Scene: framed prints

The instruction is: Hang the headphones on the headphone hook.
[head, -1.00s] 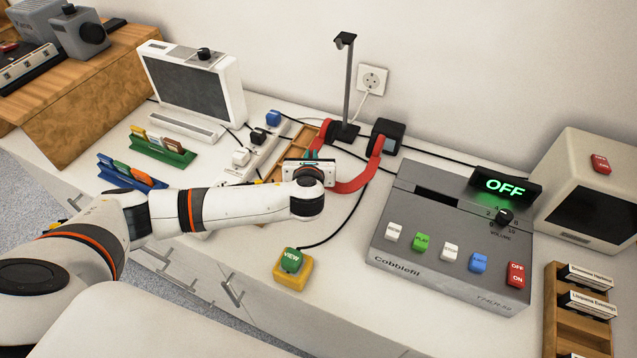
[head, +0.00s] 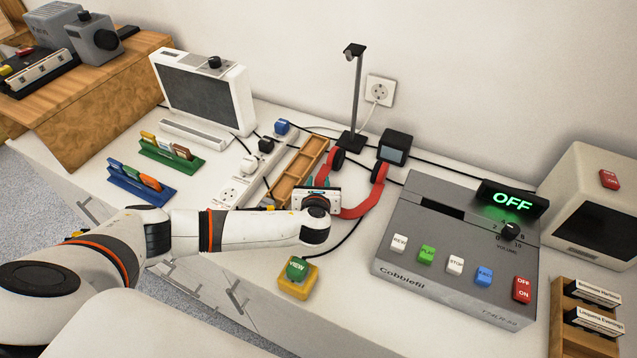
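The red headphones (head: 372,196) have dark ear pads and lie on or just above the white counter, right of centre; I cannot tell whether they touch it. The headphone hook (head: 355,90) is a dark upright post on a flat base, with a short arm at its top, standing behind the headphones near the wall. The hook is empty. My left gripper (head: 322,188) is at the left part of the red band. Its wrist hides its fingertips, so I cannot tell whether it is shut on the band. My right gripper is out of view.
A small black box (head: 394,147) stands close right of the headphones. A wooden tray (head: 300,172) and a power strip (head: 240,178) lie left. The grey Cobblefil machine (head: 450,255) is at right, and a yellow-based VIEW button (head: 298,280) is in front.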

